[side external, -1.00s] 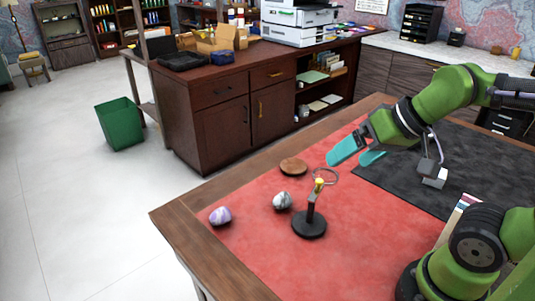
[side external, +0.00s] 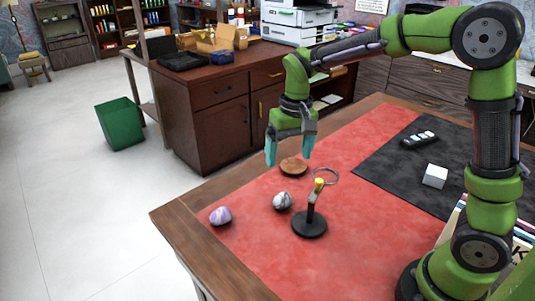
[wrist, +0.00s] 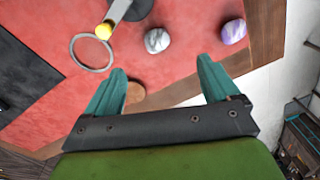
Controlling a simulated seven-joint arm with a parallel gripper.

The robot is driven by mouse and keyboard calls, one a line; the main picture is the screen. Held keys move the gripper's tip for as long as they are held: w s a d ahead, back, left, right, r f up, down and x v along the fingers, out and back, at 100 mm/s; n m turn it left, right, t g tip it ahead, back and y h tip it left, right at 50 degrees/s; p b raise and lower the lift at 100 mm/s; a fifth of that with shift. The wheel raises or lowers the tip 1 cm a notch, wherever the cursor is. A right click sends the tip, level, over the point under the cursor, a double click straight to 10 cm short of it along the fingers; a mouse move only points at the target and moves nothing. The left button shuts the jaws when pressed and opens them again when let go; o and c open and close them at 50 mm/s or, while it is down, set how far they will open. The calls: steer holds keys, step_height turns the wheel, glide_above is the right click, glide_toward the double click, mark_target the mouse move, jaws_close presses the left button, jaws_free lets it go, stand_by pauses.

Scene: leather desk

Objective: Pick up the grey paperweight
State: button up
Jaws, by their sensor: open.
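The grey paperweight (side external: 282,201) is a rounded stone with grey and white marbling. It lies on the red desk surface between a purple-and-white stone and a black stand. In the wrist view the paperweight (wrist: 157,40) shows beyond the fingertips, between their lines. My gripper (side external: 289,158) points down with its teal fingers spread and nothing between them. It hangs above the desk near the round wooden coaster, farther back than the paperweight. In the wrist view the open fingers of my gripper (wrist: 162,69) are apart from the stone.
The purple-and-white stone (side external: 220,215) lies left of the paperweight. The black stand (side external: 309,225) with a yellow-tipped post is close on its right. A metal ring (side external: 327,177) and the wooden coaster (side external: 293,166) lie behind. A white cube (side external: 435,175) sits on the black mat (side external: 383,172).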

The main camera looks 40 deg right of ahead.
mark_target(283, 195)
steer(key=shift+m+g+h, duration=0.3)
steer(key=f, duration=0.5)
steer(key=w+f, duration=0.1)
steer(key=f, duration=0.5)
steer(key=w+f, duration=0.1)
steer(key=f, duration=0.4)
steer(key=shift+w+d+f, duration=0.15)
steer(key=shift+d+f, duration=0.05)
steer(key=shift+d, duration=0.2)
steer(key=shift+c, duration=0.5)
